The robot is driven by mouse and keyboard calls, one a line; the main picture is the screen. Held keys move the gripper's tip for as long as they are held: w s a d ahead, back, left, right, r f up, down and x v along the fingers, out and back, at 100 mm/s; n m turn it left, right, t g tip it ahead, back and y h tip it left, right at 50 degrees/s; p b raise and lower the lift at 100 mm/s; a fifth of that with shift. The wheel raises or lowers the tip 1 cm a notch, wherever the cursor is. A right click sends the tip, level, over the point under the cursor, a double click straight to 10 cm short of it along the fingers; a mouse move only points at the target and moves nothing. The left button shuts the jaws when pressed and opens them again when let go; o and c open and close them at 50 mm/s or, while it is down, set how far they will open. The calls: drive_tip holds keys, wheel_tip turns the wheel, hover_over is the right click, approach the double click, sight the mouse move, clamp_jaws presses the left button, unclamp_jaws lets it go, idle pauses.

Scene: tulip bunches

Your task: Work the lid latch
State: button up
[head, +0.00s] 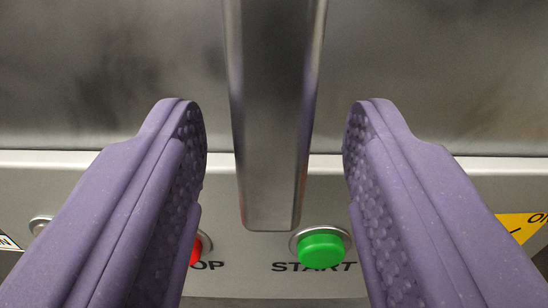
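The latch looks to be the upright metal bar (273,120) in the middle of the head view. It runs down from the top edge and ends in front of the pale control panel. My gripper (274,115) has two purple padded fingers, one on each side of the bar. The fingers are wide apart, with a clear gap between each finger and the bar. Nothing is held. The bar's upper end is out of view.
Behind the bar is a brushed metal surface (440,75), perhaps the lid. Below it, the pale panel (225,270) has a green START button (322,248) right of the bar's end. A red button (196,248) is partly hidden by the left finger. A yellow label (520,226) sits at right.

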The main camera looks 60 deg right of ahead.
drive_tip(key=p+v, duration=0.1)
drive_tip(key=v, duration=0.6)
drive_tip(key=shift+s+a+p, duration=0.25)
drive_tip(key=shift+a+p, duration=0.05)
